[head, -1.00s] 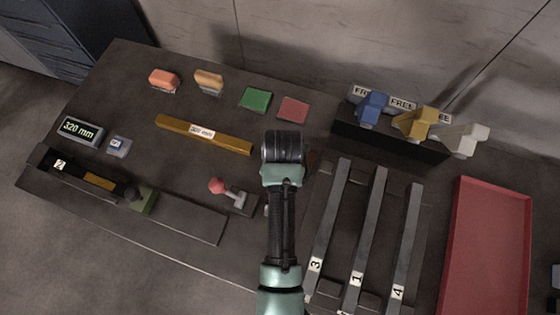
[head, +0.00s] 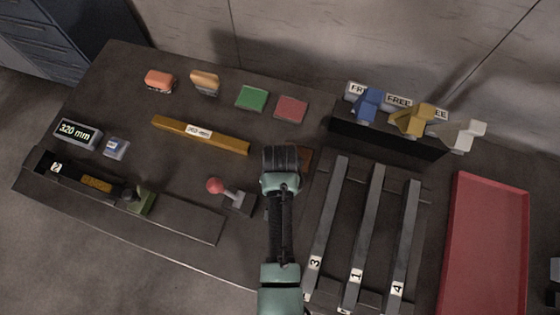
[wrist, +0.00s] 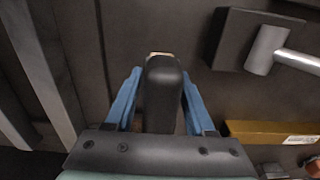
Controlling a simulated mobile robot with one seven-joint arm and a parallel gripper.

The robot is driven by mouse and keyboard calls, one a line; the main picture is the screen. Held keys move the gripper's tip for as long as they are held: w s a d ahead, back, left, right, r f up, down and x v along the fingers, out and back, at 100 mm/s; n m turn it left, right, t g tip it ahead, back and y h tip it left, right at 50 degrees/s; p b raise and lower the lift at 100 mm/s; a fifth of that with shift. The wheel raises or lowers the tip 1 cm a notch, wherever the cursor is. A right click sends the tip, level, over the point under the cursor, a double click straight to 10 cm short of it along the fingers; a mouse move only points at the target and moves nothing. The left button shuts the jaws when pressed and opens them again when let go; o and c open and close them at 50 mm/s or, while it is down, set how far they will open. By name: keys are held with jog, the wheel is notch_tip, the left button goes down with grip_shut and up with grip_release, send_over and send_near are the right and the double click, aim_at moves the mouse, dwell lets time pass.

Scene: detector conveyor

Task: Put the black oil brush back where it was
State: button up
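The black oil brush (wrist: 163,92) shows in the wrist view as a rounded black block with a small pale edge at its far end. My gripper (wrist: 160,84) has its blue fingers on both sides of the brush and appears shut on it. In the head view my gripper (head: 282,162) is above the table, between the red-knobbed lever and the bar rack; my own wrist hides the brush there. A small brown patch (head: 306,157) shows on the table just right of my gripper, partly hidden.
An orange brush (head: 160,81), a tan brush (head: 205,82), a green pad (head: 251,97) and a red pad (head: 291,108) sit at the back. A gold bar (head: 225,140) and the red-knobbed lever (head: 236,199) lie left. The bar rack (head: 328,215) and red tray (head: 490,250) are right.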

jog(key=shift+o, duration=1)
notch_tip(320, 180, up, 12)
jog(key=shift+r, duration=0.15)
jog(key=w+r+n+t, duration=0.1)
jog(key=w+r+t, duration=0.8)
jog(key=w+r, duration=0.75)
notch_tip(320, 180, up, 18)
jog(key=w+n+t, duration=0.1)
jog(key=w+t, duration=0.1)
jog(key=t, duration=0.4)
jog(key=s+r+t, duration=0.4)
jog(key=r, duration=0.6)
jog(key=s+r+n+t, duration=0.1)
jog(key=s+r+t, duration=0.3)
jog(key=r, duration=0.7)
jog(key=s+r+t, duration=0.4)
jog(key=s+r, duration=0.2)
jog(key=r, duration=0.4)
jog(key=shift+s+r+n, duration=0.2)
jog(key=shift+r+n, duration=0.1)
